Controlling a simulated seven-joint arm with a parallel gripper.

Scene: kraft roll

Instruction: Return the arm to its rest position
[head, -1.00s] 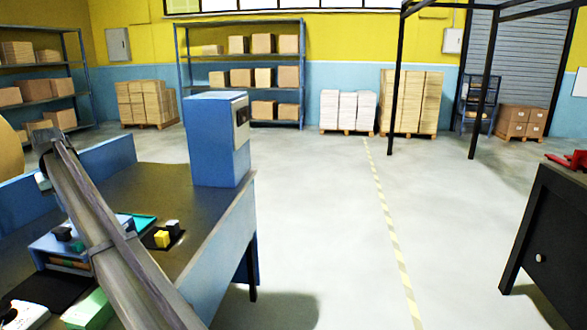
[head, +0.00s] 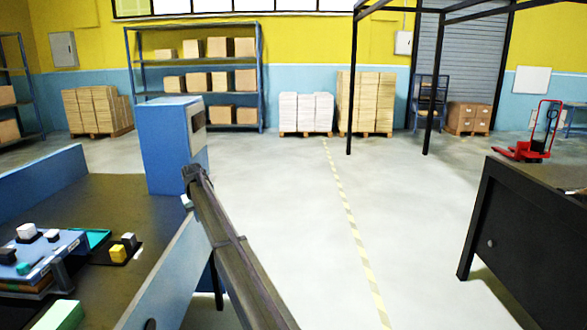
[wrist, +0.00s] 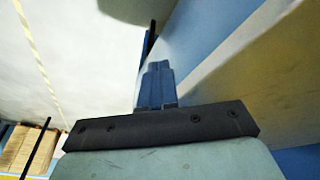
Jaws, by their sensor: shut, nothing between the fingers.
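My arm (head: 238,255) reaches up from the bottom of the head view, and its far end lies over the right edge of the workbench (head: 125,215). In the wrist view the fingers of my gripper (wrist: 158,68) are together, with nothing between them. The gripper itself is not clear in the head view. The wrist view shows pale floor at left and the blurred bench side at right. Nothing touches the fingertips there.
A dark table (head: 530,235) stands at right. Open floor (head: 300,210) lies between.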

